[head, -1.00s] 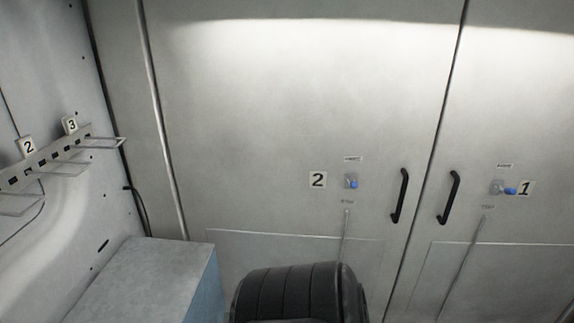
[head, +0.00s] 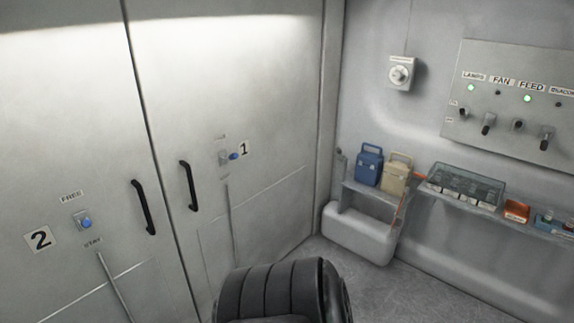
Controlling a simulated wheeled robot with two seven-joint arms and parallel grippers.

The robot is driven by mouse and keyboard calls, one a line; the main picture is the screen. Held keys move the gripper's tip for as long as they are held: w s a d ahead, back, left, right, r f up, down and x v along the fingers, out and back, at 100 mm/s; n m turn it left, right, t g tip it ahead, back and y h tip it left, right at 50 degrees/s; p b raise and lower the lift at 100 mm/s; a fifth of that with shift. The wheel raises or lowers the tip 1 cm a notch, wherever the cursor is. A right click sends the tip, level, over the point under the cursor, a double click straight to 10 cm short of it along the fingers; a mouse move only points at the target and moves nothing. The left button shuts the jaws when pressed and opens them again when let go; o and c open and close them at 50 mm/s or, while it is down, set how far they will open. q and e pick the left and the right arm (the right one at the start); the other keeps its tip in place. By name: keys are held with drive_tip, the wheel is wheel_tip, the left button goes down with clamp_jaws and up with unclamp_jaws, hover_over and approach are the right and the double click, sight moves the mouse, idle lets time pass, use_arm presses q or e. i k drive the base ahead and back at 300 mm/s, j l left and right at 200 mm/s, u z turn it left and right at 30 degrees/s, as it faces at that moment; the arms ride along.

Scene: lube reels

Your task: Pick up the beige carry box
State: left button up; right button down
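The beige carry box (head: 396,176) stands upright on a small wall shelf at the right in the head view. It has a handle on top. A blue carry box (head: 369,166) stands close beside it on the left. An orange-red strip or rod runs near the beige box's lower right side. Neither of my grippers shows in the head view.
Double doors with black handles (head: 143,207) fill the left. A clear-lidded case (head: 465,187) and an orange box (head: 516,211) sit on the shelf further right. A switch panel (head: 515,105) hangs above. Grey floor (head: 400,295) is bare below the shelf.

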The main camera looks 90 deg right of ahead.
sight(396, 175)
drive_tip(key=z, duration=3.7)
drive_tip(key=i+j+z, duration=0.15)
drive_tip(key=z, duration=0.25)
drive_tip(key=i+j+z, duration=0.3)
drive_tip(key=z, duration=0.15)
drive_tip(key=i+j+z, duration=0.25)
drive_tip(key=z, duration=0.15)
drive_tip(key=j, duration=0.1)
